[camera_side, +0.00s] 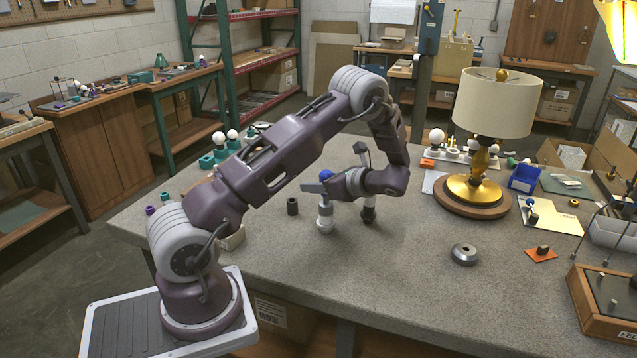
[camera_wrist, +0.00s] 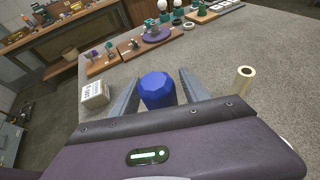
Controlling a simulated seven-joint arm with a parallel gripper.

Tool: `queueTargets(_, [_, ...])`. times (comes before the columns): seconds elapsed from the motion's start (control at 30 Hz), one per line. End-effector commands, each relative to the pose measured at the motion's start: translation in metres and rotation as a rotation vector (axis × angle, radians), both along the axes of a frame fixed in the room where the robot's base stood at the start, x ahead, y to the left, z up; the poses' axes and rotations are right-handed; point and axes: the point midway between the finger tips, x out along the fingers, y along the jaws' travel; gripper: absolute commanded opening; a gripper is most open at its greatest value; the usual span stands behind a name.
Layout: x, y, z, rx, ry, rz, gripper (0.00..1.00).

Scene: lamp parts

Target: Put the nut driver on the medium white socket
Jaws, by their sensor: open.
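A blue faceted knob (camera_wrist: 158,90), which looks like the nut driver's handle, sits between the two open fingers of my gripper (camera_wrist: 157,84) in the wrist view. In the side view the blue top (camera_side: 326,175) shows just above my gripper (camera_side: 322,187). A white cylindrical piece (camera_side: 325,222) stands upright on the table right below it; my gripper hides how the two join. A second upright piece, black with a white section (camera_side: 368,207), stands just to the right under my wrist. I cannot tell which white part is the medium socket.
A small white box (camera_wrist: 95,94) and a cream tube (camera_wrist: 244,79) flank my fingers. The front table is mostly clear.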

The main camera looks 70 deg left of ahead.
Motion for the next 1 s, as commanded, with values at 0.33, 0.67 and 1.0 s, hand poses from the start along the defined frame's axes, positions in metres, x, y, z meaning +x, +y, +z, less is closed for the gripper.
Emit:
queueTargets(0.33, [0.02, -0.045, 0.027, 0.001, -0.003, -0.005, 0.54])
queueTargets(0.67, [0.042, -0.1, 0.052, -0.001, -0.002, -0.001, 0.54])
queueTargets(1.0, [-0.032, -0.182, 0.139, -0.336, -0.577, 0.252, 0.54])
